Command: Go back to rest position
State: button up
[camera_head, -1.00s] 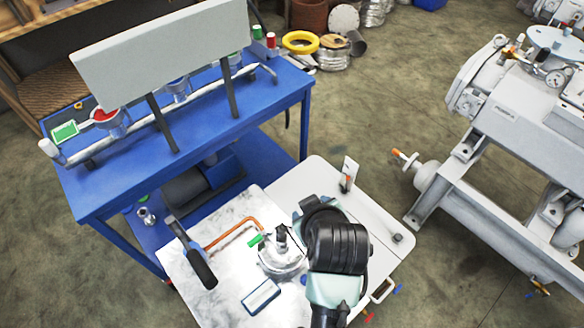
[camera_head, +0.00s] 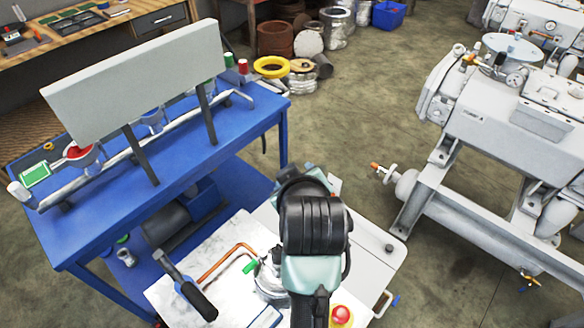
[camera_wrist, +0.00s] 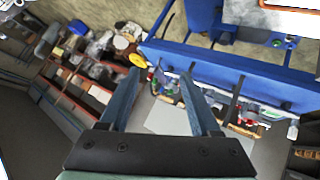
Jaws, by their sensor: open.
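My gripper (camera_wrist: 163,85) shows in the wrist view with its two long fingers spread apart and nothing between them. In the head view my arm stands at the lower middle over the white work surface, and its dark wrist hides part of that surface; the fingers are not visible there. Past the fingers, the wrist view shows the blue table (camera_wrist: 245,72) and the floor. The blue table is also at the left in the head view (camera_head: 225,150).
A marbled white worktop (camera_head: 225,255) holds a copper pipe (camera_head: 225,258), a dark-handled tool (camera_head: 195,297) and a metal fitting (camera_head: 270,280) close to my arm. A grey panel (camera_head: 140,75) stands above the blue table. A large grey machine (camera_head: 490,150) is at the right. Floor between is clear.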

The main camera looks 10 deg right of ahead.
jog(key=w+a+r+m+t, duration=0.15)
jog(key=r+t, duration=0.25)
jog(key=r, duration=0.9)
jog(key=a+r+m+t, duration=0.1)
jog(key=a+r+t, duration=0.3)
jog(key=r, duration=0.9)
jog(key=s+a+r+m+t, duration=0.1)
jog(key=s+r+t, duration=0.3)
jog(key=r, duration=0.6)
jog(key=s+a+r+m+t+y, duration=0.1)
jog(key=s+a+r+t, duration=0.1)
jog(key=s+r+t, duration=0.3)
jog(key=s+r, duration=0.4)
jog(key=r, duration=0.1)
jog(key=shift+s+r, duration=0.2)
jog(key=shift+a, duration=0.1)
